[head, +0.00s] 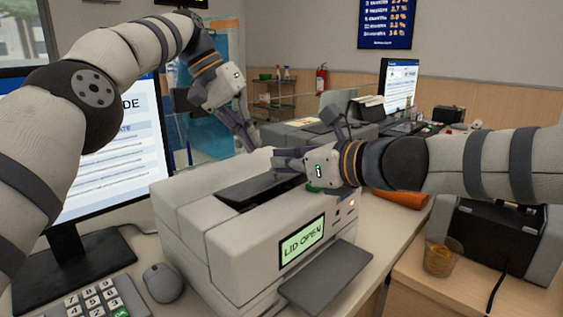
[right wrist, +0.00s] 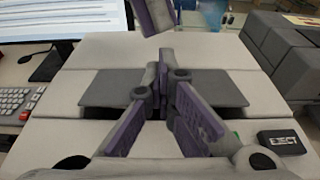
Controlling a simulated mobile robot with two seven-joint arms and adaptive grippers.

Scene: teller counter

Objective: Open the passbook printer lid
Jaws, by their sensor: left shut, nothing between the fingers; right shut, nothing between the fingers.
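The passbook printer (head: 235,250) is a pale grey box on the counter. Its small green screen (head: 302,242) reads "LID OPEN". A dark panel (head: 255,187) lies across its top; whether the lid itself stands raised is hard to tell. My right gripper (head: 283,160) is shut and empty over the printer's top, close to the dark panel, partly hiding it. In the right wrist view the panel (right wrist: 108,88) spreads on both sides of the fingers. My left gripper (head: 250,140) is shut and empty, pointing down behind the printer's top; its tip also shows in the right wrist view (right wrist: 157,18).
A monitor (head: 115,150), keypad (head: 100,300) and mouse (head: 163,283) stand left of the printer. A dark tray (head: 325,278) juts from its front. A cup (head: 443,258) and a black-fronted machine (head: 490,240) are at right. An "EJECT" button (right wrist: 282,143) is near the right gripper.

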